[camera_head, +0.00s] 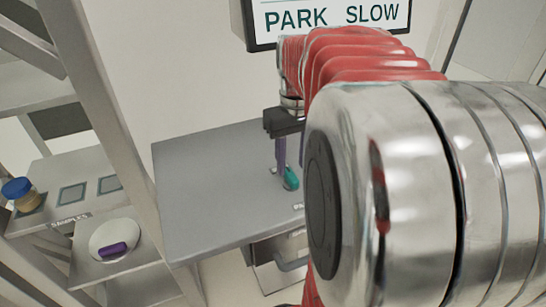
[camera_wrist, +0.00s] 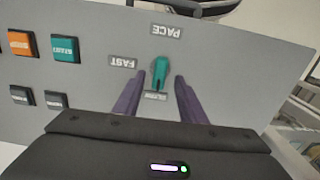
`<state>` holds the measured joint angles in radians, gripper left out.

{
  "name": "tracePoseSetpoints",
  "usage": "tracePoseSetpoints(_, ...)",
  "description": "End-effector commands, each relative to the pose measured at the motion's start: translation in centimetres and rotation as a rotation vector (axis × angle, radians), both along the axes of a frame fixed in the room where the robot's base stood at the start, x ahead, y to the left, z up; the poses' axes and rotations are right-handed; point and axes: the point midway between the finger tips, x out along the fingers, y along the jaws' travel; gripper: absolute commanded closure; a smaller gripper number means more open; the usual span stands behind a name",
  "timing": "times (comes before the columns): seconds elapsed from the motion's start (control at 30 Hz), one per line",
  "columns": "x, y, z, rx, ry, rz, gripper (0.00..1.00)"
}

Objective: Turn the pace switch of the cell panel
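The teal pace switch (camera_wrist: 161,72) stands on the grey cell panel (camera_wrist: 230,60). In the wrist view a PACE label (camera_wrist: 167,31) lies above it, a FAST label (camera_wrist: 123,62) to its left, and a small label (camera_wrist: 155,96) below it that is hard to read. The lever lies nearly upright in this view, its lower end toward that small label. My gripper (camera_wrist: 162,77) is open, with one purple finger on each side of the switch. Gaps show beside it. In the head view my gripper (camera_head: 288,165) is at the teal switch (camera_head: 291,179), partly hidden by my arm.
An orange button (camera_wrist: 22,43), a teal button (camera_wrist: 64,48) and two dark buttons lie left on the panel. A sign (camera_head: 330,16) reads PARK SLOW. At left, shelves hold a blue-lidded jar (camera_head: 22,194) and a purple piece (camera_head: 113,249) on a white disc.

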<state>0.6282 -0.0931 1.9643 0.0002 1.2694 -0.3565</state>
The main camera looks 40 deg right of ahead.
Motion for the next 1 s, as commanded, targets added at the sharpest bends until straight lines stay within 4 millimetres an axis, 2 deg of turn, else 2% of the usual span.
tracePoseSetpoints(0.2,0.1,0.0,4.0,-0.002,-0.004,0.0,0.62)
tracePoseSetpoints(0.5,0.2,0.0,8.7,-0.002,-0.003,0.001,0.62)
tracePoseSetpoints(0.7,0.1,0.0,10.0,-0.001,-0.002,0.001,0.62)
tracePoseSetpoints(1.0,0.1,0.0,10.0,0.0,-0.001,0.001,0.62)
